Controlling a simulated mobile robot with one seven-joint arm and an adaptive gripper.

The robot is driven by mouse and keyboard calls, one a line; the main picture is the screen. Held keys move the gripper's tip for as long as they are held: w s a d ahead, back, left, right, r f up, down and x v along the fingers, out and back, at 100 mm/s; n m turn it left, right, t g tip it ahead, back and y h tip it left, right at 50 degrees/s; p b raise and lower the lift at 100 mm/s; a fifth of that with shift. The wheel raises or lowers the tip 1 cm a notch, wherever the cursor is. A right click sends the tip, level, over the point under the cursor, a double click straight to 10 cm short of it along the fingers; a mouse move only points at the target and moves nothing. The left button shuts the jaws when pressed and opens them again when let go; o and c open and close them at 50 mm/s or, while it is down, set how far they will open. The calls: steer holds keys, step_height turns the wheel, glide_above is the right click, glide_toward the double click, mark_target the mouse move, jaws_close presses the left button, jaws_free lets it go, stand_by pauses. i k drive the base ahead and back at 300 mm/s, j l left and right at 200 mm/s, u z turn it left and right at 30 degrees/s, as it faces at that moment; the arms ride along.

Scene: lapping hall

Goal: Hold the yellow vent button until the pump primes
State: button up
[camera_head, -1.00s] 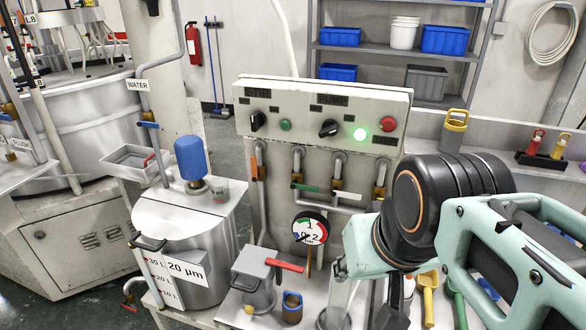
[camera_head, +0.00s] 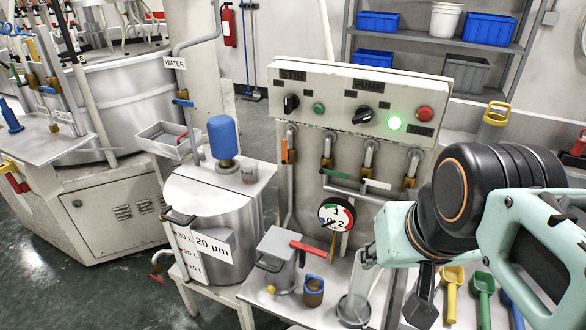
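A small yellow button (camera_head: 271,289) sits low on the front of a grey pump box (camera_head: 275,252) with a red lever (camera_head: 310,248). The box stands on the bench at lower centre. A round gauge (camera_head: 336,214) with green, white and red sectors is behind it; I cannot read its needle surely. My gripper (camera_head: 422,300) points down at lower right, to the right of the pump box and apart from the button. One dark finger shows; the rest is hidden by my arm, so its opening is unclear.
A clear cylinder (camera_head: 357,292) and a brown cup with a blue rim (camera_head: 314,291) stand between my gripper and the pump box. The panel (camera_head: 345,95) above has knobs and a lit green lamp (camera_head: 395,123). Coloured scoops (camera_head: 452,290) lie at right.

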mark_target(270, 288)
steer(key=u, duration=0.75)
steer(key=j+z, duration=0.5)
steer(key=j, duration=0.3)
